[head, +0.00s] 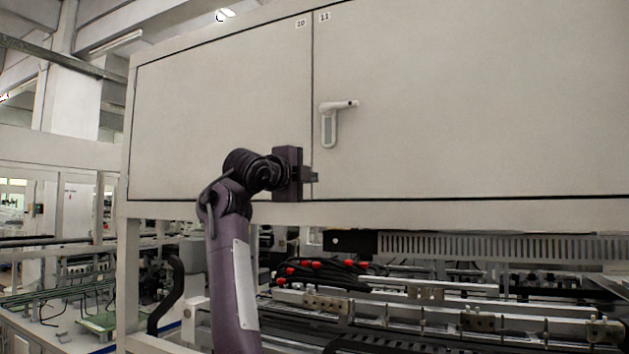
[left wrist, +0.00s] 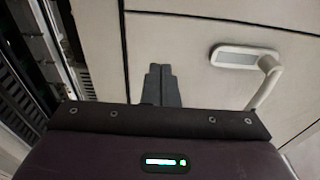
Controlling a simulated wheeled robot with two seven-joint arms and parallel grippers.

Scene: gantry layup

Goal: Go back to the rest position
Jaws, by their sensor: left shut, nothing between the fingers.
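My left gripper (head: 312,175) is in front of the closed cabinet, close to the seam between its two door panels, below and left of the white door handle (head: 331,122). In the left wrist view its two dark fingers (left wrist: 160,86) lie side by side, shut with nothing between them. The handle (left wrist: 246,60) shows to the right of the fingers there, apart from them. My right gripper is in neither view.
The left door panel (head: 215,120) and right door panel (head: 480,100) are both closed. Below the cabinet is machinery with rails (head: 440,305) and dark cables with red ends (head: 315,264). Other equipment (head: 85,290) stands at the left.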

